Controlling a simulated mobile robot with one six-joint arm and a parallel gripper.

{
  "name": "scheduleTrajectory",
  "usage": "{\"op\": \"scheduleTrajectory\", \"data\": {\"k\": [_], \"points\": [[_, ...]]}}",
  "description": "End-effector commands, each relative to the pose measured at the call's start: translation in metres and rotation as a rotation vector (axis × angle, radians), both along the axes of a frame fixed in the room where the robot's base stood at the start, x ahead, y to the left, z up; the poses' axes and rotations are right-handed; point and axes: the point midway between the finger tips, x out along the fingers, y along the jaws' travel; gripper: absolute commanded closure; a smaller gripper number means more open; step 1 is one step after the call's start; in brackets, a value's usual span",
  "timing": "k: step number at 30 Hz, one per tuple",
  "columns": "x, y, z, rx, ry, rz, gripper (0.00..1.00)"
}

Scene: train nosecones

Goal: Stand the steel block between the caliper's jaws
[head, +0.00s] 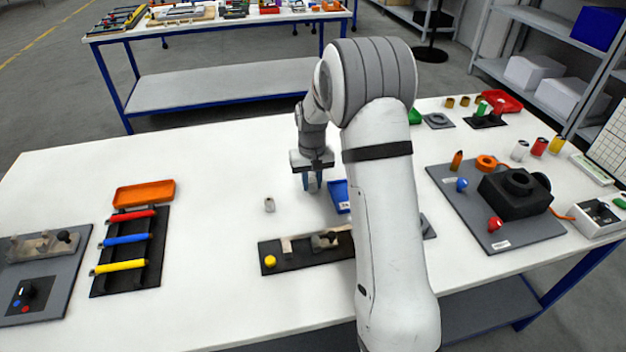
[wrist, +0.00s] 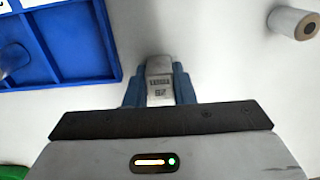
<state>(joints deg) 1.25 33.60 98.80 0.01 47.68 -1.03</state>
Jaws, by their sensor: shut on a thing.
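My gripper (head: 312,183) points down over the white table, behind the caliper board. In the wrist view my gripper (wrist: 159,88) is shut on the steel block (wrist: 159,75), a small grey block with dark markings on its face. The block shows only partly between the blue fingers in the head view. The caliper (head: 325,240) lies on a dark board (head: 300,257) nearer the front edge, with a beige jaw piece (head: 287,246) and a yellow knob (head: 270,262) at its left. My arm hides the right part of the board.
A blue compartment tray (wrist: 70,45) is close beside my gripper; it also shows in the head view (head: 339,197). A small white-grey cylinder (head: 269,204) stands to the left. A rack of coloured handles (head: 128,250) and an orange tray (head: 144,193) lie farther left.

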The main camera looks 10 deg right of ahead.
Motion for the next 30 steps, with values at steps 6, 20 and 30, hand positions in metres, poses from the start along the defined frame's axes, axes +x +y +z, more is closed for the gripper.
{"op": "scheduleTrajectory", "data": {"k": [6, 20, 30], "points": [[0.001, 0.000, 0.000, 0.000, -0.002, 0.001, 1.00], [0.000, 0.001, -0.003, 0.000, -0.001, 0.002, 0.56], [0.001, 0.001, 0.012, 0.000, -0.005, 0.003, 0.56]]}}
